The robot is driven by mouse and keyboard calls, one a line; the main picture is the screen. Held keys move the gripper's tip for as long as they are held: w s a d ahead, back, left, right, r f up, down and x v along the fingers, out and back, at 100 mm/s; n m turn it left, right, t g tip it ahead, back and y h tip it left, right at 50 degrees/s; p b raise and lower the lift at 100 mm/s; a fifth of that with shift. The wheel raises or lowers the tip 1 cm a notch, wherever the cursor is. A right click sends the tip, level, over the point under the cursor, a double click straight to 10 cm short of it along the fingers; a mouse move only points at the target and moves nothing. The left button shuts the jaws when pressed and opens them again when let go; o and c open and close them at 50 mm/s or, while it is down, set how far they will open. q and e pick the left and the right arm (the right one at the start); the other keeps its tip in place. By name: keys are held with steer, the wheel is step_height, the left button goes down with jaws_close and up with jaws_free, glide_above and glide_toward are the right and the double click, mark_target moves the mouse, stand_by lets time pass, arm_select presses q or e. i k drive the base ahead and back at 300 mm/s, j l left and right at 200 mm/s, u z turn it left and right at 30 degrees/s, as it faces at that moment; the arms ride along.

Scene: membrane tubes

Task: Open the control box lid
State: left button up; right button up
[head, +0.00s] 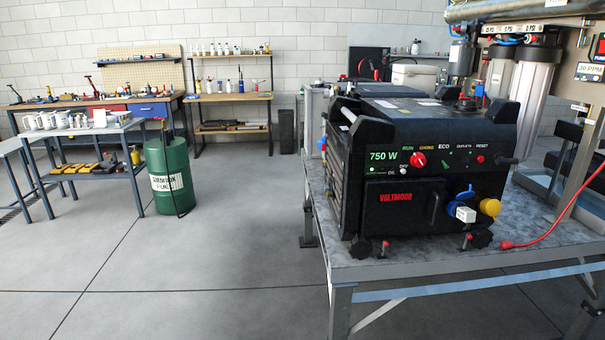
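A black machine (350,160) marked "750 W" stands on a grey metal table at the right. Its front has a dark, flat panel (405,220) with red "VOLTMOOR" lettering and an upright handle (434,208) at its right side. The panel lies flush against the front and looks closed. I cannot tell for certain whether this panel is the control box lid. Neither of my grippers is in view.
A red knob (418,159), a blue socket cover (465,193) and a yellow cap (490,207) are on the machine's front. A red cable (540,239) lies on the grey table (450,262). A green drum (168,155) stands at left. The middle floor is clear.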

mark_target(403, 69)
steer(key=i+j+u, duration=0.45)
steer(key=i, duration=0.4)
steer(key=i+u, duration=0.4)
steer(key=i, duration=0.45)
steer(key=i+l+z, duration=0.25)
steer(key=i, duration=0.55)
steer(key=i+j+z, duration=0.25)
steer(key=i, duration=0.5)
steer(key=i+z, duration=0.25)
steer(key=i, duration=1.55)
steer(key=i+j, duration=0.15)
steer(key=i, duration=0.8)
steer(key=i+z, duration=0.75)
steer(key=z, duration=0.25)
steer(key=i+j+z, duration=0.3)
steer(key=z, duration=0.2)
steer(key=i+j+z, duration=0.1)
steer(key=i+z, duration=0.2)
steer(key=z, duration=0.2)
steer(key=i+j+z, duration=0.2)
steer(key=z, duration=0.3)
steer(key=i+j+z, duration=0.25)
steer(key=z, duration=0.2)
steer(key=i+j+z, duration=0.15)
steer(key=j+z, duration=0.35)
steer(key=l, duration=0.1)
